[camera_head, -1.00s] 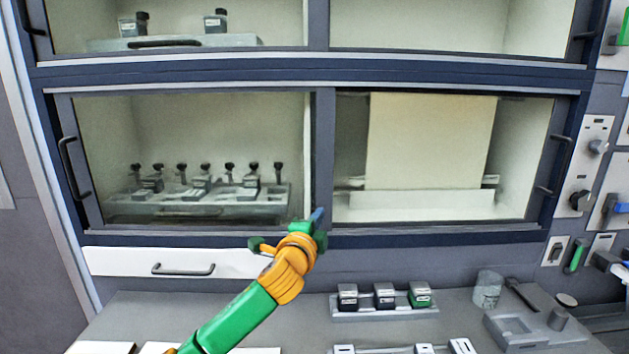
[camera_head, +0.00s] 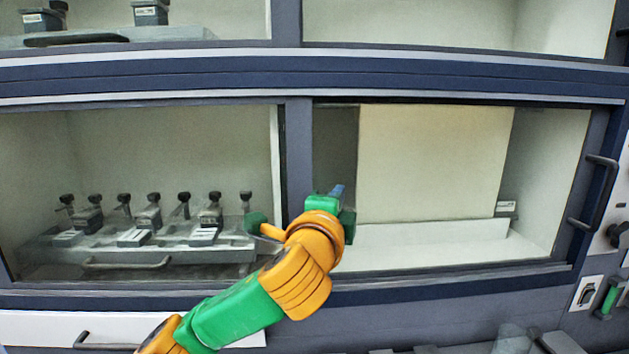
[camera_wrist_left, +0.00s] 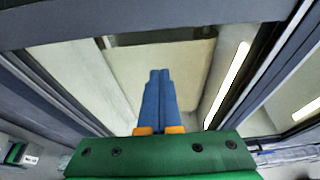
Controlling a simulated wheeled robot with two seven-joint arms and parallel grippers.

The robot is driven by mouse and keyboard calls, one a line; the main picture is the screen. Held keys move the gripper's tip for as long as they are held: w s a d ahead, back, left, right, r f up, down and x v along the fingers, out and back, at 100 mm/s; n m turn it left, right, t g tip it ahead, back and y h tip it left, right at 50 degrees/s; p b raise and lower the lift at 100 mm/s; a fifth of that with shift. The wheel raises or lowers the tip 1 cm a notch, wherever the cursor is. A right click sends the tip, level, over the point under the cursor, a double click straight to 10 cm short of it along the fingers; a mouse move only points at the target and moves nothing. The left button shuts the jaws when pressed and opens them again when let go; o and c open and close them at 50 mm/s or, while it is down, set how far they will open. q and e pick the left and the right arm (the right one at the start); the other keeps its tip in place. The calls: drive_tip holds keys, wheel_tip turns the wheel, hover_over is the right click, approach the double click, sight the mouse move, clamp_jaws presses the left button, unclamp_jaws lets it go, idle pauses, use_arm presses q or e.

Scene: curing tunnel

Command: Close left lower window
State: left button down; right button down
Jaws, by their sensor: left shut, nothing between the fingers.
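The lower left window (camera_head: 150,165) is a wide, dark-framed pane in the lower row of the cabinet, in the head view. A tray with several small black-topped fixtures shows behind it. A dark upright frame post (camera_head: 298,150) stands between it and the lower right window (camera_head: 550,180). My left gripper (camera_head: 338,190) is shut and empty, just right of this post and in front of the lower right opening. In the wrist view its blue fingers (camera_wrist_left: 158,85) lie together, pointing at a pale panel. Whether they touch anything I cannot tell. My right gripper is not in view.
A cream panel (camera_head: 435,160) stands inside the lower right bay. A dark handle (camera_head: 598,192) sticks out at the right end. A white drawer (camera_head: 40,328) lies below at left. The upper bay holds a tray (camera_head: 180,33) with black-capped items.

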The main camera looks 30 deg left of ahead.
sight(306, 188)
use_arm(q)
drive_tip(key=a+p, duration=0.1)
drive_tip(key=a, duration=0.1)
drive_tip(key=w+a+p, duration=0.1)
drive_tip(key=a, duration=0.1)
drive_tip(key=shift+w+a+f, duration=0.1)
drive_tip(key=shift+a, duration=0.05)
drive_tip(key=shift+s, duration=0.3)
drive_tip(key=shift+w+f, duration=0.1)
drive_tip(key=shift+w, duration=0.15)
drive_tip(key=shift+a, duration=0.3)
drive_tip(key=shift+s+a, duration=0.7)
drive_tip(key=shift+a, duration=0.1)
